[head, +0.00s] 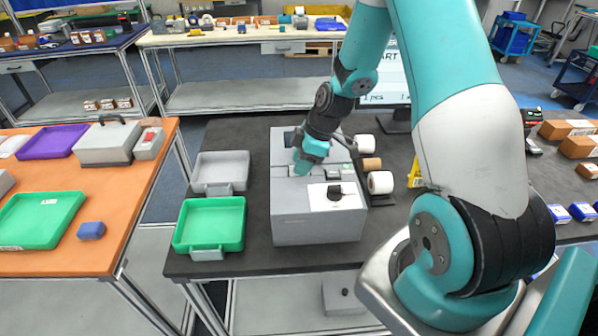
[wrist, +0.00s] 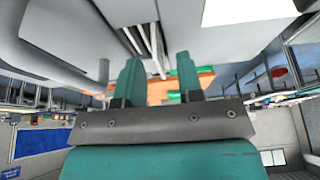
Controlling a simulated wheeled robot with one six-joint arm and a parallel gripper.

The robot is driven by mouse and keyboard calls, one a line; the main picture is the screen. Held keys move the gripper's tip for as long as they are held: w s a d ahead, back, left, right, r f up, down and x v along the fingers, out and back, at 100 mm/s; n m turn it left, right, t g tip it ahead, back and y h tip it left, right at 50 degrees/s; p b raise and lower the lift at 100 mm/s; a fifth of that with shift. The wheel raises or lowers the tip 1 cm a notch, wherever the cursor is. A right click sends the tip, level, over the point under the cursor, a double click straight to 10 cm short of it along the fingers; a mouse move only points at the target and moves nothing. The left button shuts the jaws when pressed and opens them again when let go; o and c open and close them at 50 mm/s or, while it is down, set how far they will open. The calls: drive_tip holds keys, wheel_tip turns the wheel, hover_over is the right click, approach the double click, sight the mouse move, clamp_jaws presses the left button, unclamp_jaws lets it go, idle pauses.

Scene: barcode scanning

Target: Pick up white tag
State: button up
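A grey box-shaped machine (head: 315,222) stands on the dark table. A white rectangular patch (head: 320,203) with a black knob (head: 334,192) is on its top, but I cannot tell whether this patch is the white tag. No other tag is clear to me. My gripper (head: 301,170) is low over the machine's top, left of and behind the white patch. In the wrist view my gripper (wrist: 159,78) has two green fingers apart, with nothing held between them. Contact with the machine cannot be made out.
A green tray (head: 212,220) and a grey tray (head: 222,168) lie left of the machine. White rolls (head: 380,183) and a brown roll (head: 371,164) are at its right. A monitor (head: 388,82) stands behind. An orange table (head: 60,258) with trays is at far left.

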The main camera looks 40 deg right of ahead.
drive_tip(key=shift+f, duration=0.25)
clamp_jaws()
drive_tip(key=shift+r, duration=0.1)
